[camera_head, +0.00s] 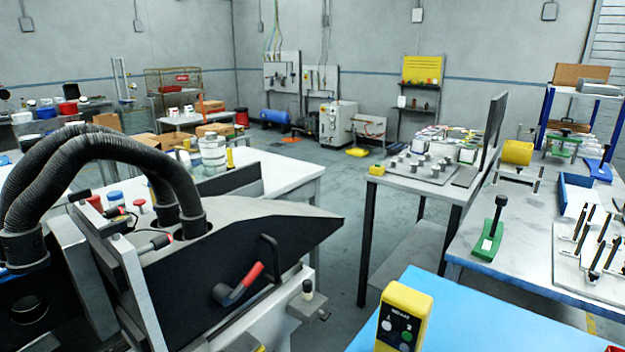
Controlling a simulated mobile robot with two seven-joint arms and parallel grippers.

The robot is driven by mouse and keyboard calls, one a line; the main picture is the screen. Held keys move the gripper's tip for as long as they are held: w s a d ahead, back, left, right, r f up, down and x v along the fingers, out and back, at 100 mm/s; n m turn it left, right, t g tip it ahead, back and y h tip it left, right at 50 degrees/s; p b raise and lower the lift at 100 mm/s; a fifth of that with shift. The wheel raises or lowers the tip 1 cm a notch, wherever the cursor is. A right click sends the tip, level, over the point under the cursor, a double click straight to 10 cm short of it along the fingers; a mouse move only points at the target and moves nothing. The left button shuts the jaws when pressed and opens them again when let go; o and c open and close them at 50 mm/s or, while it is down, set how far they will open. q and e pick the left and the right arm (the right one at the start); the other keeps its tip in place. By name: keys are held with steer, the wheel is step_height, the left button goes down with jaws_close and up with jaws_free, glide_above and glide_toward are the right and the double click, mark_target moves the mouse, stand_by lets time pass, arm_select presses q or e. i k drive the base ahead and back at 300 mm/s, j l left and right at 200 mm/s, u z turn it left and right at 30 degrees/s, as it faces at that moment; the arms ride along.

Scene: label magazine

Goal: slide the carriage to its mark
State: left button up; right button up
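A large grey and black machine (225,255) with two ribbed black hoses (105,165) fills the lower left. A black crank with a red grip (240,285) is on its dark side. A small metal block with a dark knob (308,298) sits low at its right end; I cannot tell whether this is the carriage. No mark for the carriage can be made out. Neither of my grippers is in view.
A yellow control box (403,318) with buttons stands by a blue surface (465,315) at the bottom. A grey bench at right holds a green-based tool with a black handle (490,235) and a rack of black-handled tools (590,250). Open floor (335,205) lies beyond the machine.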

mark_target(162, 299)
steer(key=u, duration=1.4)
